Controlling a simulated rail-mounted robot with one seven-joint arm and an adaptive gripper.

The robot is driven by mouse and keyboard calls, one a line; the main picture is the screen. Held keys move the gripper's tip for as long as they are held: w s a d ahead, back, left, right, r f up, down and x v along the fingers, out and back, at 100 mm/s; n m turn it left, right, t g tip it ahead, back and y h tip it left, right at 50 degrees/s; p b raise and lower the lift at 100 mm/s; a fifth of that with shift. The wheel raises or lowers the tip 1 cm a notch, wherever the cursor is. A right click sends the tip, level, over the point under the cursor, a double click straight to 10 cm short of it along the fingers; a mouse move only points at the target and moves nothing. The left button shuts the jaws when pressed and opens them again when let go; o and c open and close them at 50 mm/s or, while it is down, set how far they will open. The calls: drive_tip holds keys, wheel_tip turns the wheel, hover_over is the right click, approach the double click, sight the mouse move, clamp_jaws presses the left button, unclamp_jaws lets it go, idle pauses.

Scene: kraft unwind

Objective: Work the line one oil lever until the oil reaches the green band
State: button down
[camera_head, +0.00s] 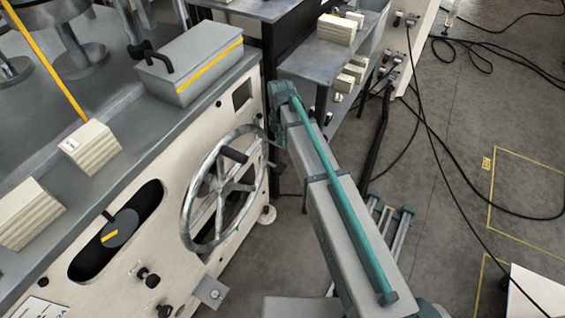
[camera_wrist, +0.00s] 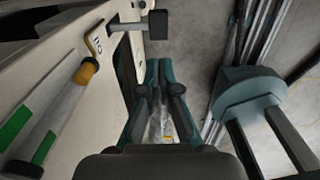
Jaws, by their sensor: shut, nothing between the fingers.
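In the wrist view, a short metal bar with a dark block at its end, which looks like the oil lever (camera_wrist: 157,24), sticks out from the cream panel at the top. My gripper (camera_wrist: 159,68) is shut and empty, below that block in the picture and apart from it. A clear sight tube (camera_wrist: 62,112) runs along the panel at the left. Amber shows only at its upper end in the picture; green bands (camera_wrist: 43,148) lie near the other end, away from the amber. In the head view, my gripper's fingers and the gauge are hidden.
In the head view, a spoked handwheel (camera_head: 222,188) stands out from the machine front, left of my arm. A slot with a dark knob (camera_head: 119,229) is further left. A grey table (camera_head: 335,62) with cream blocks stands behind. Cables lie on the floor at the right.

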sight(281, 167)
drive_tip(key=shift+f, duration=0.15)
wheel_tip(281, 167, down, 14)
drive_tip(key=shift+r, duration=0.1)
idle(0.6)
drive_tip(key=shift+s, duration=0.1)
